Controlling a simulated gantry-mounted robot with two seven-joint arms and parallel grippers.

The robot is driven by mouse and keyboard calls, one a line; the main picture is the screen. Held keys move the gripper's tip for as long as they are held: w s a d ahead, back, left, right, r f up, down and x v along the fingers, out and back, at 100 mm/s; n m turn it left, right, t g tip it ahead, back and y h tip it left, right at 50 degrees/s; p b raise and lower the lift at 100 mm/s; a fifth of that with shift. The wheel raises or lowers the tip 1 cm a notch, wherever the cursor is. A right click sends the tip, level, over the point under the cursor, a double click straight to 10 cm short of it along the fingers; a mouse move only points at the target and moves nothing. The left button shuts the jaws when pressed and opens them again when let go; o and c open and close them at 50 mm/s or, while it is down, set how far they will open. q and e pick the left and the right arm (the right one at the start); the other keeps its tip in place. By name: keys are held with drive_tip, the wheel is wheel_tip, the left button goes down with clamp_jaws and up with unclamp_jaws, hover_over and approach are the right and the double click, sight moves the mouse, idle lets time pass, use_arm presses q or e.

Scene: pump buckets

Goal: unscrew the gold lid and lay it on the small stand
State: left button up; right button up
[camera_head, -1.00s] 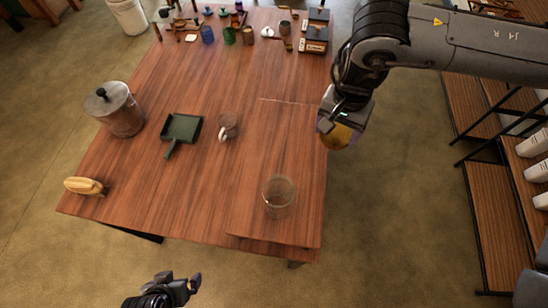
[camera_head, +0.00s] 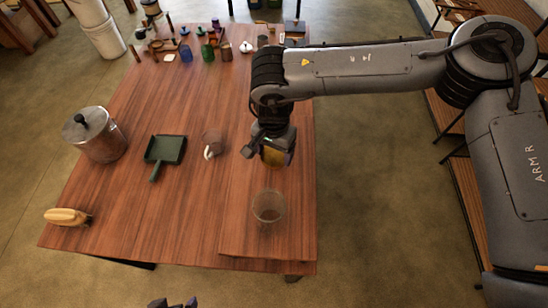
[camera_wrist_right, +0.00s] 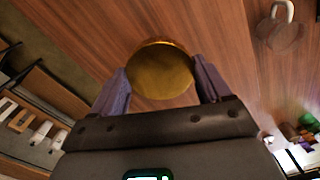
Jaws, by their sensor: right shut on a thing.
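The gold lid (camera_head: 273,157) is a round, shiny gold piece gripped by my right gripper (camera_head: 269,153), above the right part of the table. In the right wrist view the gold lid (camera_wrist_right: 160,73) sits between the two purple fingers, one on each side. A clear glass jar (camera_head: 268,207) stands uncovered on the table, nearer the front edge than the gripper. My left gripper (camera_head: 173,303) shows only its fingertips at the bottom edge, apart, with nothing seen between them. I cannot pick out the small stand with certainty.
On the table (camera_head: 190,215) are a lidded metal pot (camera_head: 98,140), a green dustpan (camera_head: 164,150), a mug (camera_head: 212,143) and a yellow-tan brush-like item (camera_head: 67,216). Several bottles and small items crowd the far end. The front middle is clear.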

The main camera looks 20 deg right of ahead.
sight(274, 155)
drive_tip(key=shift+f, duration=2)
drive_tip(key=shift+f, duration=0.1)
drive_tip(key=o, duration=1.1)
